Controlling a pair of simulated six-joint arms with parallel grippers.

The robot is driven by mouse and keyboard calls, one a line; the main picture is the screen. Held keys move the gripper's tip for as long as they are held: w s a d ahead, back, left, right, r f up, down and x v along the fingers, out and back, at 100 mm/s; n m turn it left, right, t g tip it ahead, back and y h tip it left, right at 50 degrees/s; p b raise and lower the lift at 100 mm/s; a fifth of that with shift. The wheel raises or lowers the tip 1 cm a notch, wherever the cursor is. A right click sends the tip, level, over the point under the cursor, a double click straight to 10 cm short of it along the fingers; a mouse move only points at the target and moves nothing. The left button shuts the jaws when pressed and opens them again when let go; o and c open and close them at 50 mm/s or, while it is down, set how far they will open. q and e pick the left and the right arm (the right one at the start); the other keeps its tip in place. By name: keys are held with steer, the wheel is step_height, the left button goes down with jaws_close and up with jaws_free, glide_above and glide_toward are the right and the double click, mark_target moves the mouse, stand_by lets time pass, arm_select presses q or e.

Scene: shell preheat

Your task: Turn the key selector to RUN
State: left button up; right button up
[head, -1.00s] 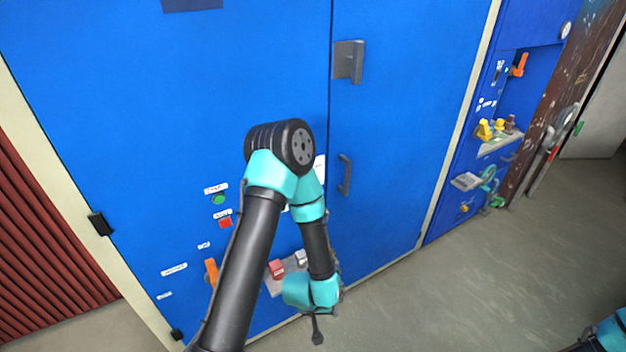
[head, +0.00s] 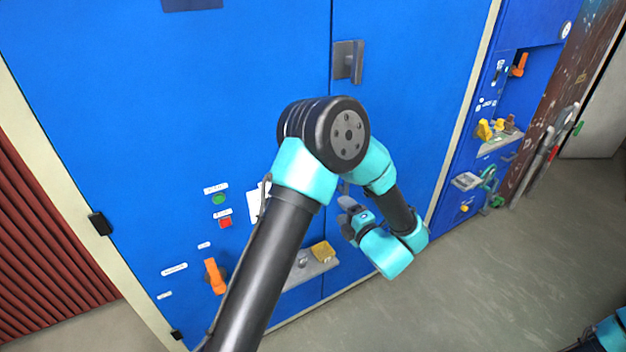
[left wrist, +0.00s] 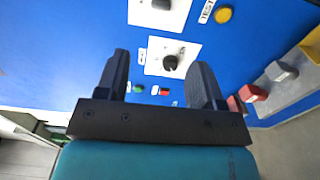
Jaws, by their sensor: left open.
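The left wrist view shows a black knob (left wrist: 170,62) on a white plate, with a small label beside it. A second black knob (left wrist: 161,4) on another white plate is cut off by the top edge. I cannot read which is the key selector. My left gripper (left wrist: 160,66) is open and empty; the first knob appears between its fingers, apart from them. In the head view my left gripper (head: 347,206) is in front of the blue cabinet (head: 240,90), and my arm hides much of the panel. A white plate (head: 256,206) shows partly beside the arm. My right gripper is out of view.
A ledge (head: 313,269) with a yellow block (head: 322,251) sticks out low on the cabinet. An orange handle (head: 214,276), a green button (head: 218,199) and a red button (head: 225,223) are left of my arm.

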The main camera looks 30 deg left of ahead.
arm_select(q)
steer(key=shift+a, duration=0.1)
steer(key=x, duration=1.7)
steer(key=shift+w+a+f, duration=0.1)
steer(key=c, duration=0.9)
